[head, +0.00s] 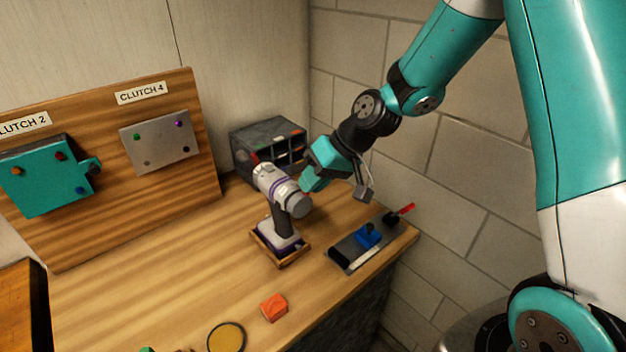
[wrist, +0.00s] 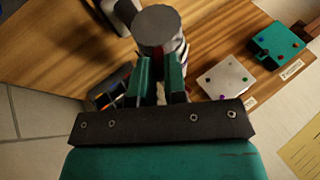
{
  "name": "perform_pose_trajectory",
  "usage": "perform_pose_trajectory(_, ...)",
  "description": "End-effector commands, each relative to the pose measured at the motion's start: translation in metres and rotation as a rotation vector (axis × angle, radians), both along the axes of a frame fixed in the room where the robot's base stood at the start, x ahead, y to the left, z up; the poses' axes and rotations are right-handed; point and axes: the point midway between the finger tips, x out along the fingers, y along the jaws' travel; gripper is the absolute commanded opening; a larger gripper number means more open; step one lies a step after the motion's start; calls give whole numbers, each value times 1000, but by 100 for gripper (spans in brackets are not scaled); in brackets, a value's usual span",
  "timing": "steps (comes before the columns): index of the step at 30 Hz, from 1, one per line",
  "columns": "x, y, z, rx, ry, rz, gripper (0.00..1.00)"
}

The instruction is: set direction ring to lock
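A grey and white cordless drill (head: 277,187) with purple bands and a dark handle stands upright in a wooden holder (head: 282,262) on the bench. Its round grey end (wrist: 157,27) shows just beyond my fingers in the wrist view. My gripper (head: 308,184) is at the drill's right end in the head view. In the wrist view, the two teal fingers of my gripper (wrist: 160,68) are apart with a narrow gap, and a small red patch shows between the tips. I cannot tell whether the fingers touch the drill. The direction ring and its marks cannot be made out.
A grey organizer (head: 268,146) stands behind the drill. A dark tray (head: 350,246) with a blue block lies to the right. A board (head: 110,170) with clutch plates stands left.

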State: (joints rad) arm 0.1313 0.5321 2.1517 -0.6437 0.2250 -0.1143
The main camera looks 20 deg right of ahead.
Motion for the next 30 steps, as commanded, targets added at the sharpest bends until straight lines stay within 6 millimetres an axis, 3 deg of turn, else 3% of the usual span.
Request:
perform_pose_trajectory(11,-1,5,3,-68,-26,4,0)
perform_pose_trajectory(30,-8,27,9,-439,-147,3,0)
